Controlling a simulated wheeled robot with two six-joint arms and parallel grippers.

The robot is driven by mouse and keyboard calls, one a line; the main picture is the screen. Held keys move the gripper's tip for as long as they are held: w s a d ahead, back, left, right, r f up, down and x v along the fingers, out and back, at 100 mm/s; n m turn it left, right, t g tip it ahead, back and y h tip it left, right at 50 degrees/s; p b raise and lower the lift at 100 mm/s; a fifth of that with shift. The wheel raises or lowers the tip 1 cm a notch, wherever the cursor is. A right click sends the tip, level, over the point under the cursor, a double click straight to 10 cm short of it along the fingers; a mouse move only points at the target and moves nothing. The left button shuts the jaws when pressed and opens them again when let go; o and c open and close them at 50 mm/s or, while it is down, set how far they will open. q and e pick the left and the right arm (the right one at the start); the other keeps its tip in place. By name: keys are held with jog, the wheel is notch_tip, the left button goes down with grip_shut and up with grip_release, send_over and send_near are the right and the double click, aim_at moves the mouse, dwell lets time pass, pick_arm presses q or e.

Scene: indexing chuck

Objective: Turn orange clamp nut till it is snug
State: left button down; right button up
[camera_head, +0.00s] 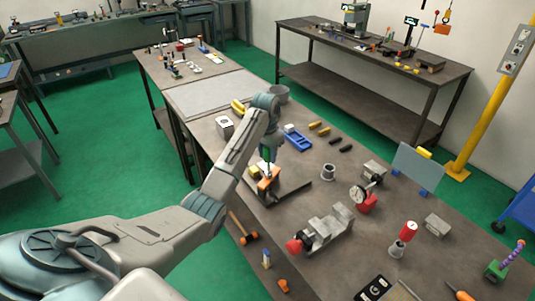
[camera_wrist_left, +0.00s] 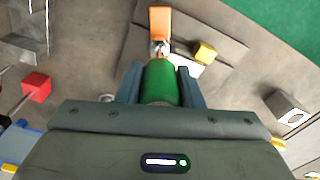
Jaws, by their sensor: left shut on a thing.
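My left gripper (camera_head: 267,157) is shut on a green cylindrical handle (camera_wrist_left: 160,83), between its blue fingers in the left wrist view (camera_wrist_left: 160,88). The handle points down over a small fixture on the bench. Past its end are a shiny metal part (camera_wrist_left: 160,48) and a little orange. An orange block (camera_wrist_left: 160,20) lies beyond, and it also shows under the gripper in the head view (camera_head: 265,184). I cannot tell which orange part is the clamp nut, or whether the held tool touches it. A yellow block (camera_wrist_left: 205,53) sits beside the fixture. My right gripper is not in view.
A dark flat bar (camera_head: 289,194) lies right of the fixture. A hammer (camera_head: 243,230) lies near the bench's left edge.

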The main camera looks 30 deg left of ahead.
pick_arm(q)
jog(key=shift+a+m, duration=0.1)
jog(key=shift+m, duration=1.3)
jog(key=shift+m, duration=1.1)
jog(key=shift+w+a+m, duration=0.1)
jog(key=shift+m, duration=0.6)
jog(key=m, duration=0.3)
jog(key=shift+m, duration=0.4)
jog(key=m, duration=0.3)
jog(key=shift+w+a+h, duration=0.1)
jog(key=shift+w+h, duration=0.05)
jog(key=shift+h, duration=0.15)
